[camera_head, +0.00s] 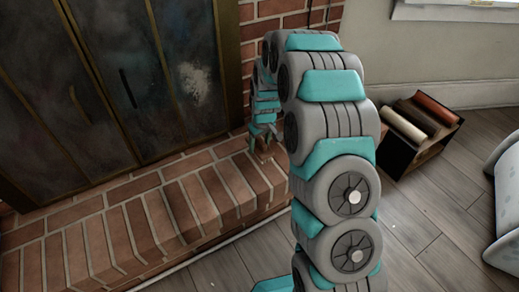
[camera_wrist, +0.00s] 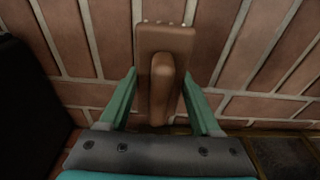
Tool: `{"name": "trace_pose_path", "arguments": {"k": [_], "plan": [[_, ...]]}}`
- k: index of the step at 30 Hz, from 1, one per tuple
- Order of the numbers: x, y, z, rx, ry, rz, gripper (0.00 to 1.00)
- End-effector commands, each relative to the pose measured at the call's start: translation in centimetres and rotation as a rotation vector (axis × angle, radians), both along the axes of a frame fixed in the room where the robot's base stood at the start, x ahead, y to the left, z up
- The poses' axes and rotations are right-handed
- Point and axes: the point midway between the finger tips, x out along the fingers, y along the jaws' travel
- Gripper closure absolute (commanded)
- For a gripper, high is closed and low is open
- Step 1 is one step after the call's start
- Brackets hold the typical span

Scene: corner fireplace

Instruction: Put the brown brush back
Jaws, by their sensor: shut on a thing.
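The brown brush (camera_wrist: 162,80) is in the middle of the wrist view, a flat block with a long raised grip and a row of pale bristle tips at its far edge. The two green fingers of my gripper (camera_wrist: 159,84) stand on either side of it and are shut on it. In the head view my gripper (camera_head: 263,137) is low over the brick hearth, near the right end of the fireplace doors. The brush is too small and too covered by my gripper to make out there. I cannot tell whether it touches the bricks.
The brick hearth (camera_head: 150,225) runs along the dark metal fireplace doors (camera_head: 150,75). A black holder (camera_head: 425,145) with a cream roll and a red-brown roll stands on the wooden floor at right. A dark shape (camera_wrist: 25,110) fills the wrist view's left edge. A pale rounded object (camera_head: 507,205) is far right.

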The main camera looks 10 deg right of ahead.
Motion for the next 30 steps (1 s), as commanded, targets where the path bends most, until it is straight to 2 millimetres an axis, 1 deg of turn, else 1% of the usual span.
{"name": "trace_pose_path", "arguments": {"k": [1,4,15,16,23,24,30], "plan": [[-0.2,0.0,-1.1,0.0,0.006,0.0,0.88],[-0.1,0.0,-2.3,0.0,0.004,0.0,0.88],[-0.1,0.0,-2.7,0.0,0.001,0.0,0.88],[-0.1,0.0,-2.6,0.0,0.001,0.0,0.34],[-0.1,0.0,-2.6,0.0,0.001,0.0,0.08],[-0.1,0.0,-2.6,0.0,0.001,0.0,0.06],[-0.1,0.0,-2.6,0.0,0.001,0.0,0.06]]}}
